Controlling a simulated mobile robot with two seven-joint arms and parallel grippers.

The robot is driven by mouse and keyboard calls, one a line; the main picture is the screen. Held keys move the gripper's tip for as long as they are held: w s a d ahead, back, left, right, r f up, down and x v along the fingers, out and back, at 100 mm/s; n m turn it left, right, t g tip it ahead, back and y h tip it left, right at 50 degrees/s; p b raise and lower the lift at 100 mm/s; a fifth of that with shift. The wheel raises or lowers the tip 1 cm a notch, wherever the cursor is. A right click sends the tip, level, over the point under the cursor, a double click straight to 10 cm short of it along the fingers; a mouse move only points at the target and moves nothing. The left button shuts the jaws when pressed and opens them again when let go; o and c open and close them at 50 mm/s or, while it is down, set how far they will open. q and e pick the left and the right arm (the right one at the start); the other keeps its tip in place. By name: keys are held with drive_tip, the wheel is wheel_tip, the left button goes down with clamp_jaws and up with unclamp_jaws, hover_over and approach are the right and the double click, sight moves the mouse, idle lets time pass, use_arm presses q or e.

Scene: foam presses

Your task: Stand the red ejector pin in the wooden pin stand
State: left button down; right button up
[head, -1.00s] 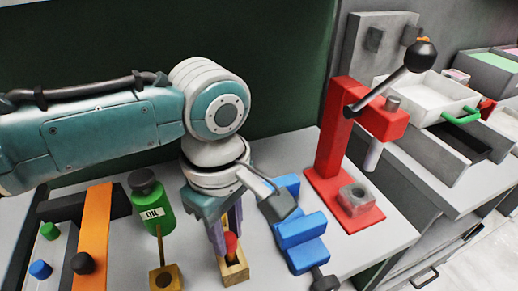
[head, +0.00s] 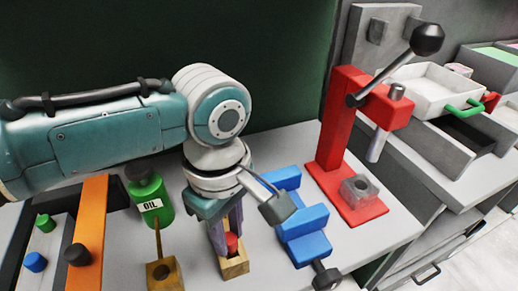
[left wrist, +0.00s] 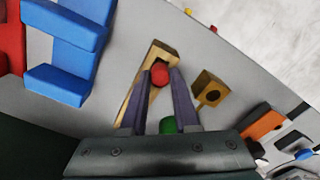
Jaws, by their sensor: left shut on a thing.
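My left gripper (head: 228,237) points down and is shut on the red ejector pin (head: 232,243). The pin's rounded red top shows between the fingers, also in the left wrist view (left wrist: 160,74). Below and around it in the picture is a wooden block (head: 236,268) with a dark opening; it also shows in the left wrist view (left wrist: 168,52). The fingers hide the pin's lower part, so I cannot tell how deep it sits or whether it touches the block. A second, smaller wooden block (head: 172,284) with a dark hole stands to the left. My right gripper is not in view.
A blue vise (head: 303,222) stands close right of the gripper, with a red press (head: 340,135) beyond it. A green oil can (head: 152,203) is behind on the left. An orange bar (head: 90,225) and green and blue knobs lie further left. A dark wall is behind.

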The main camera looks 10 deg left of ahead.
sight(230, 237)
use_arm(q)
drive_tip(key=shift+f+b, duration=0.5)
drive_tip(key=shift+f, duration=0.3)
drive_tip(key=c, duration=0.6)
unclamp_jaws()
wheel_tip(230, 237, up, 9)
drive_tip(key=shift+p, duration=1.2)
drive_tip(key=shift+r, duration=0.5)
